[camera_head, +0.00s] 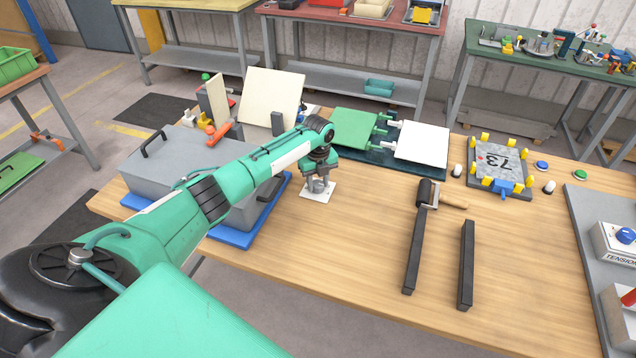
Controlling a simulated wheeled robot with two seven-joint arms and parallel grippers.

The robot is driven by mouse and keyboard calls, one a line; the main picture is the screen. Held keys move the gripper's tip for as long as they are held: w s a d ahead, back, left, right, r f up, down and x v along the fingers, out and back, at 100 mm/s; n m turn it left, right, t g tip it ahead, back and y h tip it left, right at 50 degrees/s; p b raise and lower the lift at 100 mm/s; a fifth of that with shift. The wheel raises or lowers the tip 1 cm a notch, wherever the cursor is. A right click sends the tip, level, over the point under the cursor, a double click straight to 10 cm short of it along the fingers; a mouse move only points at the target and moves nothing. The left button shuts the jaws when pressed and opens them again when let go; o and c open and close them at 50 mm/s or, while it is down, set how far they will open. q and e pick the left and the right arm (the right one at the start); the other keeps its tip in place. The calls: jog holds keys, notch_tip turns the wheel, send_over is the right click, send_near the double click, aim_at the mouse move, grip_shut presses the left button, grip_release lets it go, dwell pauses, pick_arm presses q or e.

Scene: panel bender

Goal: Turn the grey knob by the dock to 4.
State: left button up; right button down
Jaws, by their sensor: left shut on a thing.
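A small white plate (317,195) lies flat on the wooden bench, right of the grey box. The grey knob (319,187) stands on this plate, mostly covered by my gripper. My left gripper (319,181) points down over the plate and is shut on the knob. The knob's pointer and any numbers on the plate are too small or hidden to read. My right gripper is not in view.
The grey lidded box (170,160) sits on a blue base under my left arm. Behind stand a cream panel (271,97) and a green plate (354,129). Two black bars (467,265) lie at front right. Bench between plate and bars is clear.

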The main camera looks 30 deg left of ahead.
aim_at(318, 183)
pick_arm(q)
jog(key=shift+r+m, duration=0.1)
jog(key=shift+m, duration=0.6)
jog(key=shift+w, duration=0.1)
jog(key=o, duration=1)
jog(key=shift+r, duration=0.1)
notch_tip(318, 183, up, 14)
jog(key=b, duration=0.3)
jog(key=shift+f, duration=0.2)
jog(key=shift+r, duration=0.1)
